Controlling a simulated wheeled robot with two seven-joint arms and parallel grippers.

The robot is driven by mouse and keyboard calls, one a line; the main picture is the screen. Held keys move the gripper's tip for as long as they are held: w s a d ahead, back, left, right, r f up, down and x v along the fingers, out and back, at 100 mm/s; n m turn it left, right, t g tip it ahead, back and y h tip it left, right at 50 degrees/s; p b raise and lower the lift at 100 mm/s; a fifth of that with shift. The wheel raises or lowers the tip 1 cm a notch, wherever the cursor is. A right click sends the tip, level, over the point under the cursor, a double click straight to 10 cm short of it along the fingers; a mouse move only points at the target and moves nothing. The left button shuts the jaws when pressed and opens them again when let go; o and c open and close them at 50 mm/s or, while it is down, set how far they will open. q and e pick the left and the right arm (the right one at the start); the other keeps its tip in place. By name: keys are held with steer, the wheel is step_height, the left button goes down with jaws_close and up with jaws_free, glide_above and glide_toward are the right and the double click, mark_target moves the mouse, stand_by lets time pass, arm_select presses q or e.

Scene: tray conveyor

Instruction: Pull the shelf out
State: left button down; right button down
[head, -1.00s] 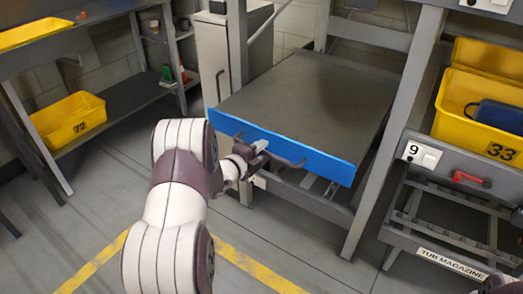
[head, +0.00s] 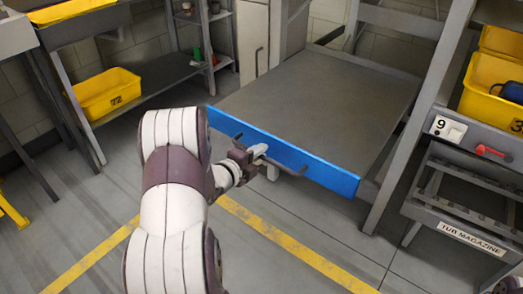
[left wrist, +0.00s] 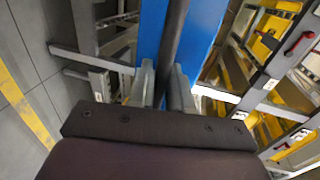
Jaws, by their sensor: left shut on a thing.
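The shelf (head: 320,95) is a flat grey board with a blue front edge (head: 325,175), standing out of a grey metal frame. A dark bar handle (head: 285,167) runs along the blue edge. My left gripper (head: 258,152) is shut on this handle near its left part, in front of the blue edge. In the left wrist view, the handle (left wrist: 174,40) passes between the two pale fingers of the left gripper (left wrist: 163,85), with the blue edge (left wrist: 204,30) behind it. The fingertips are partly hidden by the handle. My right gripper is not in view.
A frame post (head: 415,120) stands right of the shelf. The tub magazine rack (head: 470,235) and yellow tubs (head: 490,100) are at the right. A yellow tub (head: 105,95) sits on a low shelf at the left. The floor in front is open, with yellow lines (head: 290,245).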

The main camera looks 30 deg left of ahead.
arm_select(q)
steer(key=c, duration=1.2)
jaws_free()
steer(key=p+v, duration=0.2)
steer(key=v, duration=1)
steer(key=shift+s+a+p, duration=0.1)
steer(key=shift+s+p, duration=0.2)
steer(key=shift+s, duration=0.05)
